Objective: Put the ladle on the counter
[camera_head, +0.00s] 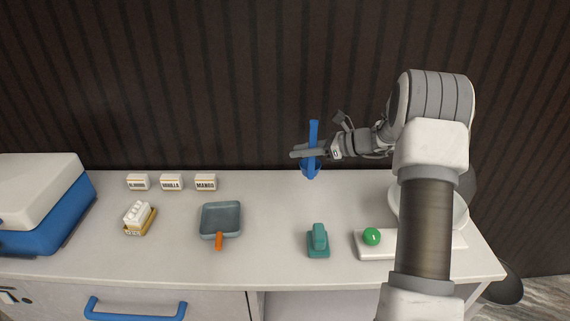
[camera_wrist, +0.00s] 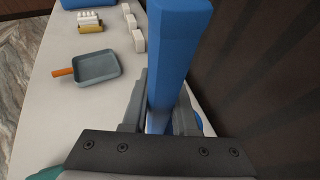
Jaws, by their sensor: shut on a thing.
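A blue ladle (camera_head: 314,131) stands upright in my gripper (camera_head: 303,153), its handle pointing up and its bowl at the bottom. In the wrist view the blue handle (camera_wrist: 175,60) rises between the two fingers of my gripper (camera_wrist: 158,120), which are shut on it. The ladle is over the back part of the white counter (camera_head: 270,200), near the dark wall. I cannot tell whether the bowl touches the counter. The bowl is mostly hidden in the wrist view.
Small labelled boxes (camera_head: 172,182) stand at the back left. Bare counter lies between pan and ladle.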

